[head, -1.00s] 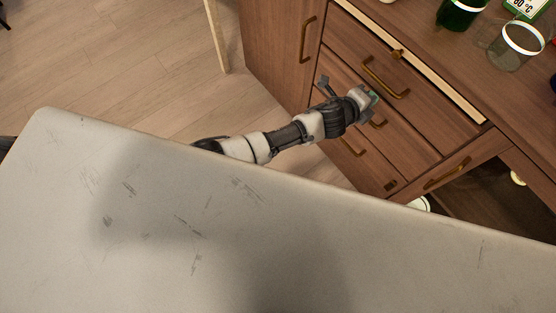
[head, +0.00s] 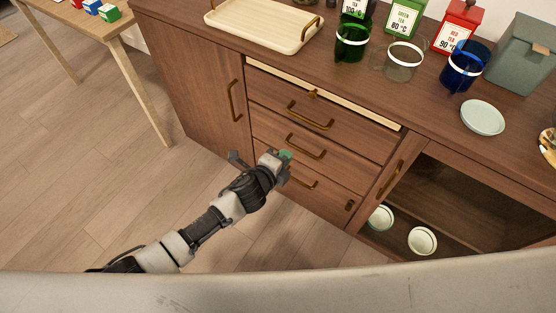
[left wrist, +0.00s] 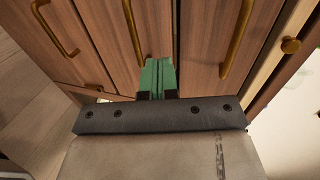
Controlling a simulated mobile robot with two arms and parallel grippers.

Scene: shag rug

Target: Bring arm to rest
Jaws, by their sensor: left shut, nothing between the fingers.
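My left arm reaches in from the lower left in the head view. Its left gripper (head: 285,156) is in front of the drawers of a wooden cabinet (head: 190,75). In the left wrist view the green fingers of the left gripper (left wrist: 159,75) are together with nothing between them. They point at the drawer fronts, near the bronze handles; whether they touch the wood I cannot tell. My right gripper is in neither view.
On the cabinet top stand a wooden tray (head: 262,28), a green glass (head: 352,40), a blue glass (head: 465,68), tea tins and a pale plate (head: 482,118). The open lower compartment holds bowls (head: 422,241). A small table (head: 75,22) stands at upper left. Floor left of the cabinet is clear.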

